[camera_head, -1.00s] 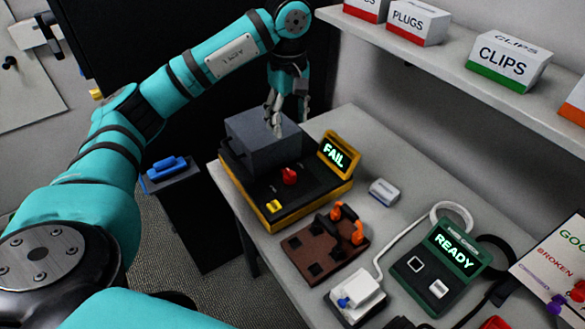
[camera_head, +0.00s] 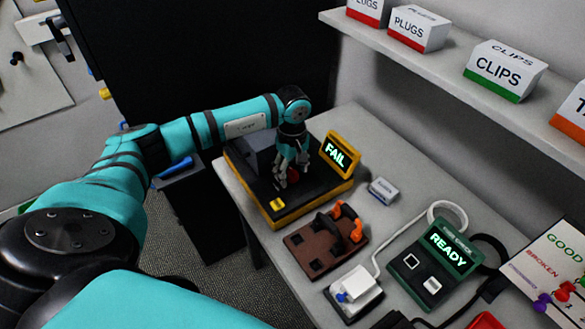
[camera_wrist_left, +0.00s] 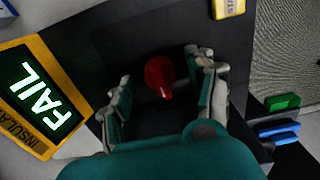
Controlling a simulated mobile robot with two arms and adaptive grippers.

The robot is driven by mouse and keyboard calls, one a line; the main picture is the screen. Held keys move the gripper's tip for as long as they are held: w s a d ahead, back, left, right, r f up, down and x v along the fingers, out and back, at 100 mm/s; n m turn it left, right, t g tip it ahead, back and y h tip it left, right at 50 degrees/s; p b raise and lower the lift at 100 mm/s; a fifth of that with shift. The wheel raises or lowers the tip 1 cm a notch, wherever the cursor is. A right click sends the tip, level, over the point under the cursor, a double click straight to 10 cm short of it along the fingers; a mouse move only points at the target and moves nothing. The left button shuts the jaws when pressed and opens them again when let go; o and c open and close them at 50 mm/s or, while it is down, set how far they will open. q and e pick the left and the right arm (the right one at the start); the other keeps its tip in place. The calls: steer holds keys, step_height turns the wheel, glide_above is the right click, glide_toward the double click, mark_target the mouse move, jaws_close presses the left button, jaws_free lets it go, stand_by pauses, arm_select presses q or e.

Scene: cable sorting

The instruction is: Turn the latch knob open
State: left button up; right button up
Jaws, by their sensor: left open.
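The red latch knob (camera_wrist_left: 160,76) sits on the black top of the yellow-edged test box (camera_head: 318,196). My left gripper (camera_head: 288,174) points down over the knob. In the left wrist view the open gripper (camera_wrist_left: 160,88) has one finger on each side of the knob, with gaps between. In the head view the fingers hide most of the knob, and only a bit of red shows. The knob's pointer end faces the gripper's palm in the wrist view. My right gripper is not in view.
A screen reading FAIL (camera_head: 339,153) stands close beside the gripper. A yellow button (camera_head: 277,204) is at the box's front. A brown fixture (camera_head: 310,247) with orange clamps, a white device (camera_head: 354,287) and a green READY checker (camera_head: 436,262) lie nearby. A shelf (camera_head: 480,97) overhangs the back.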

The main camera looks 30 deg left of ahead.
arm_select(q)
steer(key=shift+f, duration=0.2)
steer(key=c, duration=1.2)
steer(key=shift+o, duration=0.2)
